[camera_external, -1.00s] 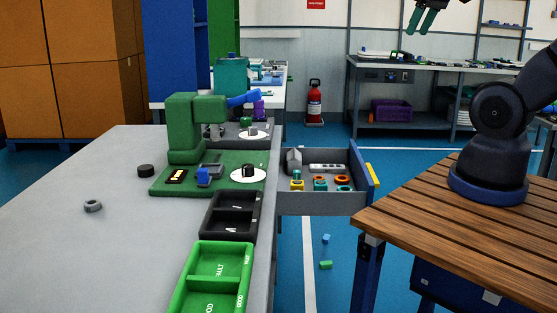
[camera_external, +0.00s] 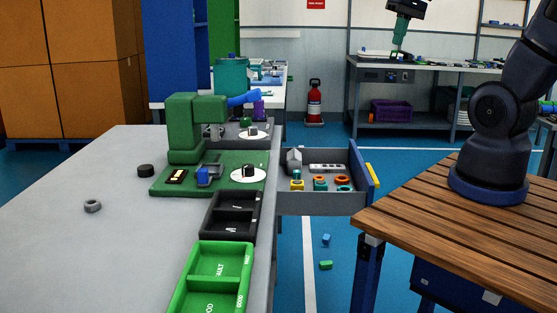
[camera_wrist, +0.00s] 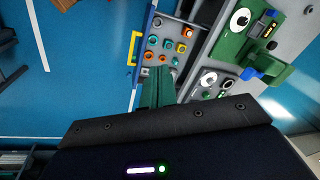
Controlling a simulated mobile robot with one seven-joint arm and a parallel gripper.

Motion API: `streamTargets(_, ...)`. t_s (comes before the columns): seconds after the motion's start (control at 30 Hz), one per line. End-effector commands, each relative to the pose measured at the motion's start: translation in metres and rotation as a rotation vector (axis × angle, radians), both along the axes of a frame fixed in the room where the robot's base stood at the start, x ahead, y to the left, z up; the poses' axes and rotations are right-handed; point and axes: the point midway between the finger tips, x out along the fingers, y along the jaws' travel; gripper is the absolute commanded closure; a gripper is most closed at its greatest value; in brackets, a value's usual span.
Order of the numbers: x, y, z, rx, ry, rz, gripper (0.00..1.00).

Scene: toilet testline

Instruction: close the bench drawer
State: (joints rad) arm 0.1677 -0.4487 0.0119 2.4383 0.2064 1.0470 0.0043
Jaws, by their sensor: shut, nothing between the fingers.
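The bench drawer (camera_external: 322,203) is pulled out from the right side of the grey bench (camera_external: 110,210). It has a grey box, a blue front panel (camera_external: 360,171) and a yellow handle (camera_external: 374,176) on its outer face. Several small coloured parts lie inside. My gripper (camera_external: 396,53) is high in the external view, its green fingers together and pointing down, with nothing between them. In the wrist view my gripper's fingers (camera_wrist: 156,72) overlap the near part of the drawer in the picture. The yellow handle (camera_wrist: 134,48) shows left of them, with no contact visible.
A wooden table (camera_external: 450,225) carries my arm's base beside the drawer. A green fixture (camera_external: 184,130), a black tray (camera_external: 232,215) and a green tray (camera_external: 215,280) stand on the bench. Small blue and green pieces (camera_external: 326,265) lie on the floor. A fire extinguisher (camera_external: 314,103) stands behind.

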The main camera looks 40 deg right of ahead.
Motion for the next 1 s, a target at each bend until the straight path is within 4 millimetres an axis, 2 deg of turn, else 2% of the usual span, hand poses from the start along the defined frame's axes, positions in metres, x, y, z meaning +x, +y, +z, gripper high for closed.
streamTargets(0.57,0.084,-0.043,-0.063,0.319,0.292,-0.299,1.00)
streamTargets(1.0,0.139,-0.097,-0.129,0.599,0.463,-0.538,1.00)
